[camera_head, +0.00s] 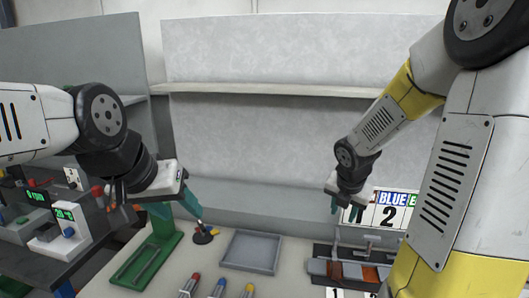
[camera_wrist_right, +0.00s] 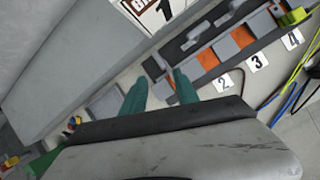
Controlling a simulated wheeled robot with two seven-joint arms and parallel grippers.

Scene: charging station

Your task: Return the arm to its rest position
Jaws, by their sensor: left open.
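My left gripper (camera_head: 176,208) hangs at the left, above the table near a green stand. Its teal fingers are spread and nothing shows between them. My right gripper (camera_head: 347,208) points down at the right, above the dark charging station (camera_head: 324,268) and in front of the number cards. Its teal fingers are apart and empty. They also show in the right wrist view (camera_wrist_right: 160,92), over the edge of the station, which has orange and grey slots. I cannot tell how far above the station the fingers are.
A grey tray (camera_head: 251,251) lies on the table between the arms. A green stand (camera_head: 149,252) is left of it. Red, blue and yellow-topped items (camera_head: 219,289) stand at the front edge. A shelf (camera_head: 270,89) runs behind.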

